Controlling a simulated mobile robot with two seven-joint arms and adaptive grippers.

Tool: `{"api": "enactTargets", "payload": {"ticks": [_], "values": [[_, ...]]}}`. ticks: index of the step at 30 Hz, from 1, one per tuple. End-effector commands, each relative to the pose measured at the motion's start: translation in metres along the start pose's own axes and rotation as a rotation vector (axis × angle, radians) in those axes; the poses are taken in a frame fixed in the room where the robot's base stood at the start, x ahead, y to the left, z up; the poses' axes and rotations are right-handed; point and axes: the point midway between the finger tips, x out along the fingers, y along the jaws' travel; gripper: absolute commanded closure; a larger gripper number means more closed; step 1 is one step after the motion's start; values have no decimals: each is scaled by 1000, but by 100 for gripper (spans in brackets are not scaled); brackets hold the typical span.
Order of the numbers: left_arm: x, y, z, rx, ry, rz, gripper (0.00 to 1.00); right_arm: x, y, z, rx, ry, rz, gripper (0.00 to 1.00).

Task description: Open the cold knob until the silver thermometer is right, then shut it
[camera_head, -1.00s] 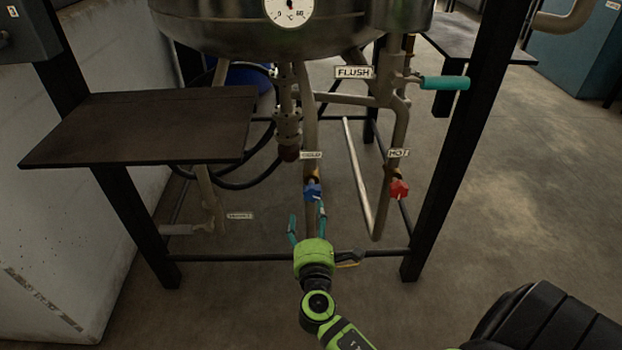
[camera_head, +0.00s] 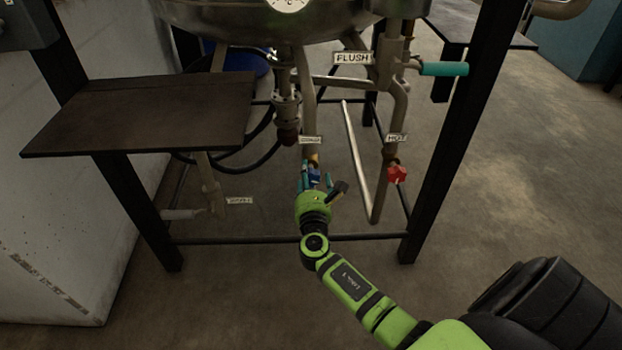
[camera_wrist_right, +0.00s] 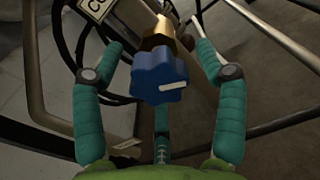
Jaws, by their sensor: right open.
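The blue cold knob (camera_head: 314,178) sits on its pipe under a small label (camera_head: 311,140). My right gripper (camera_head: 311,176) has come up to it from below. In the right wrist view the blue knob (camera_wrist_right: 159,76), with a white mark on its face, lies between the spread teal fingers of the right gripper (camera_wrist_right: 160,75). The fingers are open, with a gap to the knob on both sides. The silver thermometer (camera_head: 288,3) is cut off by the top edge of the head view, so its needle cannot be read. My left gripper is not in view.
A red hot knob (camera_head: 397,175) is to the right, under the HOT label (camera_head: 397,138). A teal flush handle (camera_head: 444,69) is above it. A dark shelf (camera_head: 140,115) is at left, and black frame legs (camera_head: 455,140) stand around the pipes.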

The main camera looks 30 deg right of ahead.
Motion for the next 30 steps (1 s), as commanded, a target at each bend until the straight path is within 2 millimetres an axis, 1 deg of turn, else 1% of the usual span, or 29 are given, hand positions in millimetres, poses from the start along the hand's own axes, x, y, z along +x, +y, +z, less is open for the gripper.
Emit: {"api": "enactTargets", "payload": {"ticks": [8,9,11,12,14,30], "values": [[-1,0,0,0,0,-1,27,2,0,0,1,0,0,27],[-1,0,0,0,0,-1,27,2,0,0,1,0,0,43],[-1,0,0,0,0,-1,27,2,0,0,1,0,-1,67],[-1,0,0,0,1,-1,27,2,0,0,1,0,-1,83],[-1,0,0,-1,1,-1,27,2,0,0,1,1,-1,84],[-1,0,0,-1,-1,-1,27,1,0,-2,9,5,0,84]]}}
